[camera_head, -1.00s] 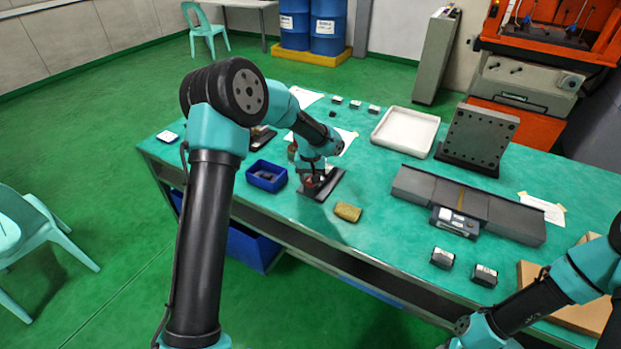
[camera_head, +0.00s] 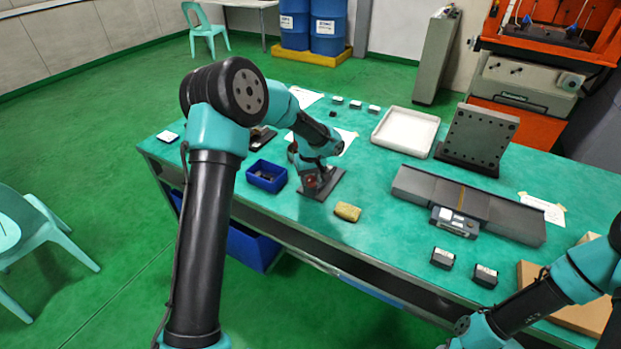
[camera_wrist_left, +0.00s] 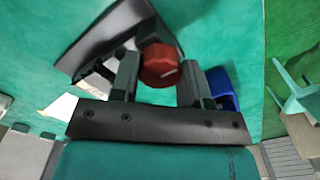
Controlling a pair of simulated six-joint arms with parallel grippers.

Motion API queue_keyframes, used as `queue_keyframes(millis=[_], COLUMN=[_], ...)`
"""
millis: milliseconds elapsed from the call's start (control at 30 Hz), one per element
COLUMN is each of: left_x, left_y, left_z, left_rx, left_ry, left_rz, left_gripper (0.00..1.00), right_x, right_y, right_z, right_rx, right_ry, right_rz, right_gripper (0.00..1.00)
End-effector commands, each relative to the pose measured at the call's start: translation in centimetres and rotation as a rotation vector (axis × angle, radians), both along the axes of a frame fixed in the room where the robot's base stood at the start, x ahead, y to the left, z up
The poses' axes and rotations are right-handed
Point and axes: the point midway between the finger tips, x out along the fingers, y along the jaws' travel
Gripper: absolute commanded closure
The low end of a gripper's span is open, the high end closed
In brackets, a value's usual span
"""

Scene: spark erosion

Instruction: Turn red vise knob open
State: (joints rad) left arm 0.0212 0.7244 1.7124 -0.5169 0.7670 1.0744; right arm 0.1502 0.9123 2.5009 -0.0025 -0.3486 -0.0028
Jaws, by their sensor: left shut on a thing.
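The red vise knob (camera_wrist_left: 161,66) shows in the left wrist view between the two fingers of my left gripper (camera_wrist_left: 160,78). It is faceted, with a pale mark on its face. My left gripper is shut on it. In the head view my left gripper (camera_head: 318,184) points down at the vise, and only a little red of the knob (camera_head: 311,182) shows. The vise's dark base plate (camera_head: 328,188) lies on the green table near its front edge. Most of the vise is hidden by the gripper and wrist. My right gripper is out of view; only part of my right arm shows at lower right.
A blue bin (camera_head: 267,176) stands just left of the vise. A yellow-brown sponge (camera_head: 347,212) lies to its right near the table's front edge. A white tray (camera_head: 405,133), a dark angle plate (camera_head: 477,137) and a long grey block (camera_head: 468,205) stand further right.

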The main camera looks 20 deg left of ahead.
Motion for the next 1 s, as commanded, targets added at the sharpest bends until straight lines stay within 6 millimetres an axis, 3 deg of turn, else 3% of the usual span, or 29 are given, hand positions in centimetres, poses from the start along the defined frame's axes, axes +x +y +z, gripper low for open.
queue_keyframes(millis=[300,667,867,1000], left_x=[0.0,0.1,0.1,0.1], left_y=[0.0,0.0,0.0,0.0], left_z=[0.0,0.6,3.0,5.6], left_rx=[-0.001,0.001,0.0,0.0], left_ry=[-0.001,-0.002,-0.004,-0.005], left_rz=[0.0,0.0,0.0,-0.001], left_gripper=[0.32,0.32,0.32,0.32], right_x=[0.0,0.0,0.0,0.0], right_y=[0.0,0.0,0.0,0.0], right_z=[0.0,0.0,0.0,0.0], right_rx=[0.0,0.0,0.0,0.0], right_ry=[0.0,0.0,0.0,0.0], right_rz=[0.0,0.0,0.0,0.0], right_gripper=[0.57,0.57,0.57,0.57])
